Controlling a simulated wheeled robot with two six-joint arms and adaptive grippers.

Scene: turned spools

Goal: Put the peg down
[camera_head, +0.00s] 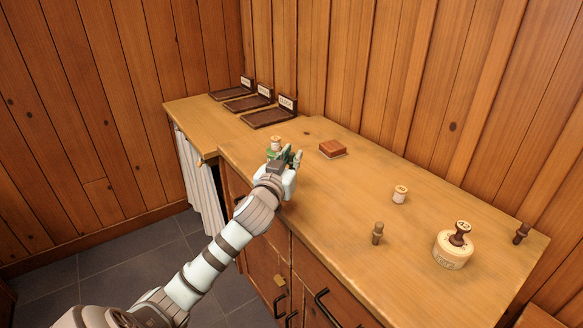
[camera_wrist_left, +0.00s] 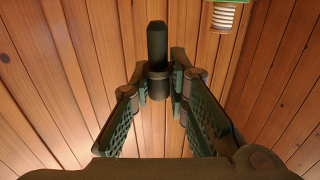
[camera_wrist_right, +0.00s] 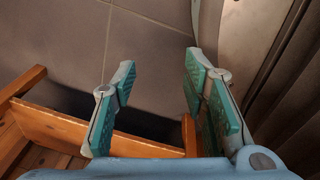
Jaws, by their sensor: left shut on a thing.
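A dark peg (camera_wrist_left: 157,50) with a collar stands between the fingertips of my left gripper (camera_wrist_left: 162,88), which is shut on it in the left wrist view. In the head view my left gripper (camera_head: 287,161) is over the front part of the wooden counter (camera_head: 320,205); the held peg is not clearly visible there.
A spool on a green base (camera_head: 275,142) is just beyond my left gripper. Three labelled trays (camera_head: 267,118) sit at the back left.

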